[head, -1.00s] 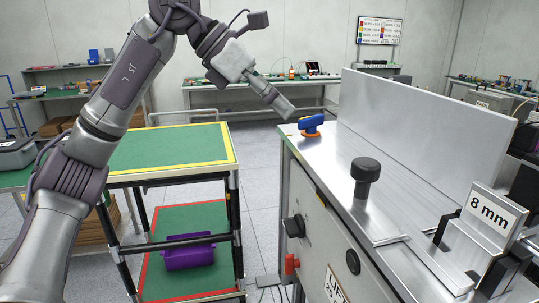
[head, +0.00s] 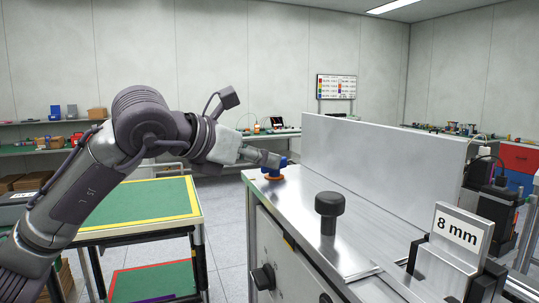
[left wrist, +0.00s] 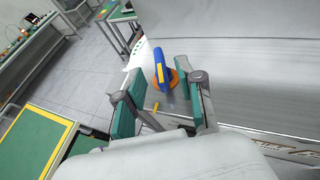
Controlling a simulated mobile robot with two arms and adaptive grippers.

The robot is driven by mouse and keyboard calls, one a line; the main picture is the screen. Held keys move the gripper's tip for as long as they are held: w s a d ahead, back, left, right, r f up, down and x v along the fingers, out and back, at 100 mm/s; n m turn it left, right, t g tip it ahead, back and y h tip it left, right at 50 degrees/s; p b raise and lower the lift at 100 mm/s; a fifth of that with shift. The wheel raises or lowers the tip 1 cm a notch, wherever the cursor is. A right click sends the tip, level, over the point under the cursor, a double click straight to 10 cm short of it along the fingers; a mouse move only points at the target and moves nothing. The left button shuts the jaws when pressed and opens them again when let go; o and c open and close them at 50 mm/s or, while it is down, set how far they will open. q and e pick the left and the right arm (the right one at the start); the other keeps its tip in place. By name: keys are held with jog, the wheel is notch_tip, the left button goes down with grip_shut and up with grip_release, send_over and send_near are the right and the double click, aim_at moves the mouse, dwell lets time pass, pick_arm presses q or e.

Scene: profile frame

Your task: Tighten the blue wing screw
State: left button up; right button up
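The blue wing screw (head: 272,171) stands on an orange collar (head: 274,179) at the far left corner of the metal bench top. My left gripper (head: 281,160) reaches in from the left and is right at the screw, partly covering it in the head view. In the left wrist view, the gripper (left wrist: 160,82) is open, with teal-padded fingers on either side of the view. The blue wing (left wrist: 160,67), with a yellow mark, shows between and just beyond the fingertips. I cannot tell whether a finger touches it. My right gripper is not in view.
An upright grey plate (head: 385,155) runs along the bench top, right of the screw. A black knob (head: 329,208) and an "8 mm" sign (head: 460,232) stand nearer. A green-topped cart (head: 140,208) is left of the bench, with floor between.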

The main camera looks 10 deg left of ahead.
pick_arm(q)
jog(key=shift+x, duration=1.45)
jog(key=shift+c, duration=0.3)
grip_shut()
